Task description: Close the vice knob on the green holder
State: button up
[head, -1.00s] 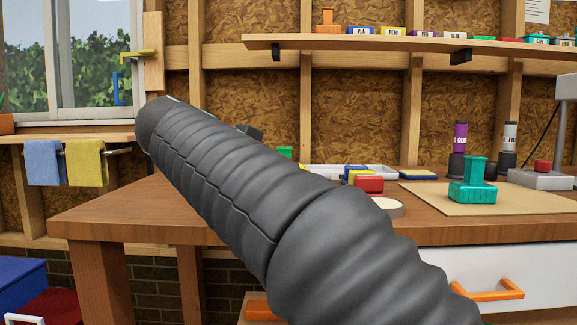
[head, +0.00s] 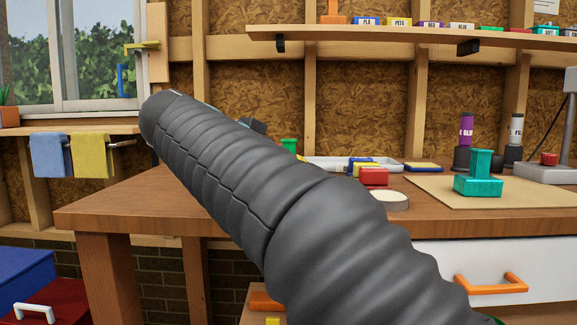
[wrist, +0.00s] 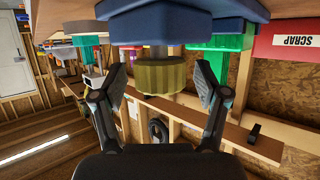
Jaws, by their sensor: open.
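In the wrist view, my gripper (wrist: 161,78) is open, with one dark finger on each side of a ribbed olive-yellow knob (wrist: 162,75). The knob sits between the fingers, and I cannot tell whether either finger touches it. The knob joins a grey and dark blue part (wrist: 175,10) at the top of the picture. A green block (wrist: 232,64) is just beyond the right finger. A bit of green (head: 289,146) shows behind my arm in the head view. Which of these green pieces is the holder is unclear. My arm hides the gripper in the head view.
The wooden bench (head: 225,221) holds a red block (head: 374,177), a pale round disc (head: 389,199) and a white tray (head: 325,163). A teal-green piece (head: 478,178) stands on a tan mat (head: 430,188) at right. A shelf (head: 400,35) runs above. The bench's left end is mostly bare.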

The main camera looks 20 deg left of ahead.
jog(key=v, duration=1.2)
